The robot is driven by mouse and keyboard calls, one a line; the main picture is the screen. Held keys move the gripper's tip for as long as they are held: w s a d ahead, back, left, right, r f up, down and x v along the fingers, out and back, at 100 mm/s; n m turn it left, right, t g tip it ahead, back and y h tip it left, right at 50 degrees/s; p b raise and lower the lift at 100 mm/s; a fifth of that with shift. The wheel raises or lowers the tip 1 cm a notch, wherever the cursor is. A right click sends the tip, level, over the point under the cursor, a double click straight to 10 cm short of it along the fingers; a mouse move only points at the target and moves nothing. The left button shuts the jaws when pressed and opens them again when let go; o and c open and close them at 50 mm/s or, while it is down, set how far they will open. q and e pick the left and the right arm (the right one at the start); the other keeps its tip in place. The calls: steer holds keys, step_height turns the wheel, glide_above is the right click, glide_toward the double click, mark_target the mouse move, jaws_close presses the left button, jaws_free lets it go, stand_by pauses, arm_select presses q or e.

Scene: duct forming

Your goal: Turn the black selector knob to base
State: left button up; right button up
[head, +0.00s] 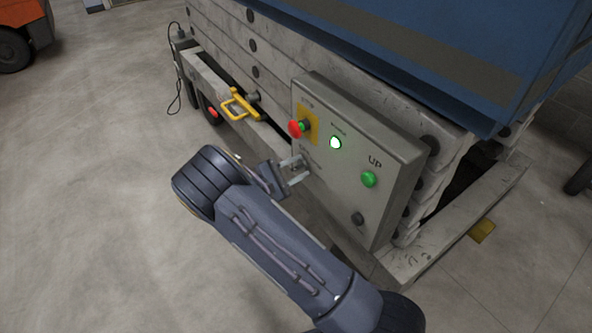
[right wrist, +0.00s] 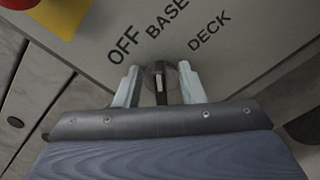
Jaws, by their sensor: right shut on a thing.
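The black selector knob (right wrist: 160,84) sits on the grey control panel (head: 345,215) below the printed words OFF, BASE and DECK. In the right wrist view its grip stands nearly upright, lined up roughly with BASE, with a pale mark on it. My right gripper (right wrist: 161,84) has one finger on each side of the knob and is shut on it. In the head view my right gripper (head: 296,172) is at the panel's left edge, and its fingers hide the knob. My left gripper is not in view.
A yellow handle (head: 240,104) juts out left of the panel.

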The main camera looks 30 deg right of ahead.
steer(key=shift+f+m, duration=0.1)
steer(key=shift+m, duration=0.3)
steer(key=o, duration=1)
steer(key=shift+a, duration=0.1)
steer(key=a, duration=0.5)
steer(key=a+p, duration=0.1)
steer(key=a, duration=0.1)
steer(key=shift+s+a, duration=0.3)
steer(key=shift+a, duration=0.05)
steer(key=shift+d, duration=0.1)
